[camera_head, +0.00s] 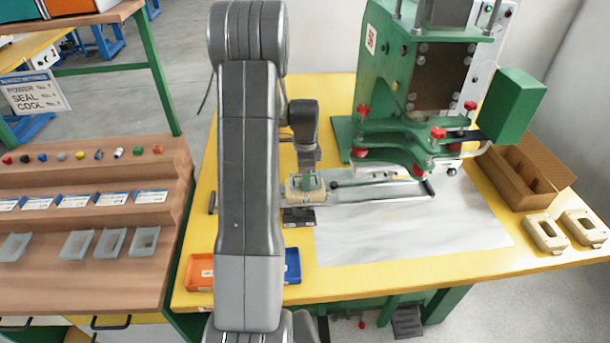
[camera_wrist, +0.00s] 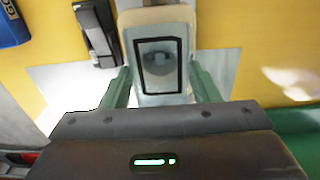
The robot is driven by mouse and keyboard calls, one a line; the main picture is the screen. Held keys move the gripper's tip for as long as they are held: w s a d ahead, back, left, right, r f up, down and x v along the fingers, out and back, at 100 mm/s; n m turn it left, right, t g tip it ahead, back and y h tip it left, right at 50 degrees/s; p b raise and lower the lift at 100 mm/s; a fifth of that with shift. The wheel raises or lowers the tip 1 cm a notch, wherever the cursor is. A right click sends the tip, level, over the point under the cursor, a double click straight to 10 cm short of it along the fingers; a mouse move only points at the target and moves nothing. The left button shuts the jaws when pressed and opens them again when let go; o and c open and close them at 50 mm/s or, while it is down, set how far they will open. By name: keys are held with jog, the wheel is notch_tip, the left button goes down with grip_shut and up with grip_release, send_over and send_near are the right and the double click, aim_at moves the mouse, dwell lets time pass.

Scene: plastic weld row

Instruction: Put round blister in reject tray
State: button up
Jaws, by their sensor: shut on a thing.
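My gripper (camera_wrist: 161,80) has its green fingers shut against the sides of a cream block (camera_wrist: 155,15). In the head view the cream block (camera_head: 292,195) is at the left end of the press's slide. A dark-edged grey window in the block shows a rounded shape (camera_wrist: 160,60), perhaps the round blister; I cannot tell for certain. An orange tray (camera_head: 200,272) and a blue tray (camera_head: 293,266) lie at the front left of the yellow table, partly behind my arm. I cannot read which is the reject tray. The blue tray also shows in the wrist view (camera_wrist: 12,28).
The green press (camera_head: 400,85) stands behind the metal slide (camera_head: 375,190). Two cream blocks (camera_head: 546,233) and a cardboard box (camera_head: 545,165) are at the right. Several translucent trays (camera_head: 76,244) sit on the brown rack at left. The grey sheet (camera_head: 410,235) in front is bare.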

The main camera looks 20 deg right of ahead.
jog(key=shift+r+p, duration=1.2)
jog(key=shift+r, duration=0.9)
jog(key=shift+r, duration=0.1)
notch_tip(320, 180, up, 5)
jog(key=p, duration=0.3)
